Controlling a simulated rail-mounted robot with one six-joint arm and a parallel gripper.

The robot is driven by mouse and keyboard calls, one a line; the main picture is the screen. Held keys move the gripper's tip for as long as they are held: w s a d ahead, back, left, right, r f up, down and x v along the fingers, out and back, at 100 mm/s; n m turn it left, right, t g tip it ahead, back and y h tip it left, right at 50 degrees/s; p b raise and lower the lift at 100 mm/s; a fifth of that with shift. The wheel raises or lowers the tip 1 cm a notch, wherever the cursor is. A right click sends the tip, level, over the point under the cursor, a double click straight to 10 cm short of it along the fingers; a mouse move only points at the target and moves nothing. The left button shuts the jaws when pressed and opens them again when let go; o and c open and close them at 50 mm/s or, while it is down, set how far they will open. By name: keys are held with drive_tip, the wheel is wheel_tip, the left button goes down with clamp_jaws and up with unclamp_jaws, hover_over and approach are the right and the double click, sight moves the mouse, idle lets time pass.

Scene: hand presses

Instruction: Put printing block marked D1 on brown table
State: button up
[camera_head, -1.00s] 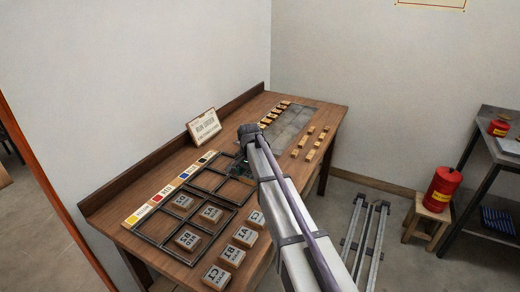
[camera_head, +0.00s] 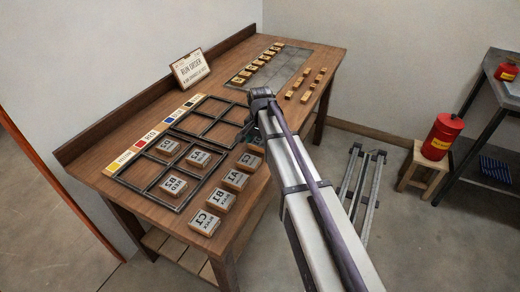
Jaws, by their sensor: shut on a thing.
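The brown table (camera_head: 222,82) stands against the wall with printing blocks on it. A row of blocks lies along its front edge, with one (camera_head: 205,222) at the near end and one (camera_head: 250,161) at the far end. The letters look reversed or upside down, and I cannot make out D1. My gripper (camera_head: 248,132) is low over the front side of the table, beside the dark divided frame, largely hidden by my arm. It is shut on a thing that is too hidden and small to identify.
The dark frame (camera_head: 168,199) holds several blocks in its near compartments; its far compartments look empty. Small type pieces (camera_head: 306,88) and a grey plate (camera_head: 275,74) are at the far end. A red can (camera_head: 442,137) stands on a stool.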

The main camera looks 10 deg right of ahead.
sight(260, 142)
drive_tip(key=shift+f, duration=0.6)
drive_tip(key=o, duration=1)
drive_tip(key=shift+c, duration=0.2)
wheel_tip(260, 142, up, 12)
drive_tip(key=r+p, duration=0.1)
drive_tip(key=p, duration=1.2)
drive_tip(key=s+n, duration=0.7)
drive_tip(key=s, duration=1.5)
drive_tip(key=shift+s+f+n+b, duration=0.3)
drive_tip(key=shift+s+f+n, duration=0.05)
drive_tip(key=shift+n, duration=0.05)
